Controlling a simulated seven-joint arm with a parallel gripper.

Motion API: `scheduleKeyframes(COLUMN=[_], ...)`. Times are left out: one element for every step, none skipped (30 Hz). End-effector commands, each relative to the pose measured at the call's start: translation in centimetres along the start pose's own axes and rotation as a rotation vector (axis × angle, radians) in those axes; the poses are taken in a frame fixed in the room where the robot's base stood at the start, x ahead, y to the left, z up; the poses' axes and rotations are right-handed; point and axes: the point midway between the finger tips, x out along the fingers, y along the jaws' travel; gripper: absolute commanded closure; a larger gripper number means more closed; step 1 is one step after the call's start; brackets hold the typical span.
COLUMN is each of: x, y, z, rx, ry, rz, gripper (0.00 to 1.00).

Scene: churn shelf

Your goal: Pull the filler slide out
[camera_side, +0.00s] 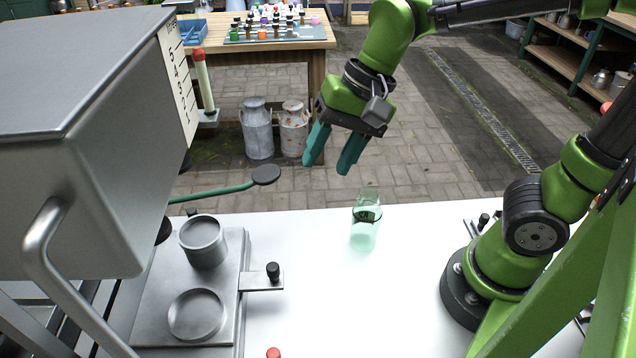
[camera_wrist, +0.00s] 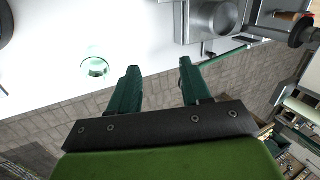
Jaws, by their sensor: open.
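A flat grey metal slide plate (camera_side: 222,318) lies on the white table under the filler, at the lower left of the side view. A tab with a black knob (camera_side: 273,270) sticks out from its right edge. A metal cup (camera_side: 204,243) stands at the plate's back and a shallow round dish (camera_side: 196,314) is at its front. In the wrist view the metal cup (camera_wrist: 213,20) shows at the top right. My gripper (camera_side: 328,165) is open and empty, high above the back edge of the table, to the right of the plate and apart from it. Its fingers (camera_wrist: 158,68) point downward.
A clear glass with a greenish tint (camera_side: 365,225) stands on the table below my gripper. A green lever with a black end (camera_side: 225,190) reaches across behind the plate. The grey filler housing (camera_side: 75,150) overhangs the left. The middle of the white table (camera_side: 330,310) is clear.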

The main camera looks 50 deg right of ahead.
Motion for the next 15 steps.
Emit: scheduleKeyframes(x=[0.9,1.3,1.6,1.8,1.9,1.9,1.9,1.7,1.4,1.2,1.1,1.1,1.1,1.1,1.3], y=[-1.5,-2.2,-3.0,-3.5,-3.9,-4.4,-4.7,-4.9,-5.1,-5.2,-5.2,-5.2,-5.1,-5.1,-5.0], z=[0.6,0.9,1.3,1.6,1.7,1.9,2.0,2.1,2.1,2.2,2.3,2.4,2.5,2.5,2.6], rx=[0.129,0.215,0.327,0.409,0.486,0.581,0.645,0.706,0.773,0.814,0.849,0.885,0.905,0.920,0.930], ry=[-0.055,-0.081,-0.107,-0.123,-0.135,-0.146,-0.152,-0.156,-0.159,-0.162,-0.163,-0.164,-0.165,-0.164,-0.164], rz=[0.036,0.057,0.084,0.102,0.120,0.139,0.150,0.159,0.164,0.170,0.175,0.183,0.187,0.190,0.193], gripper=[0.52,0.52,0.52,0.52,0.52,0.52,0.52,0.52,0.52,0.52,0.52,0.52,0.52,0.52,0.52])
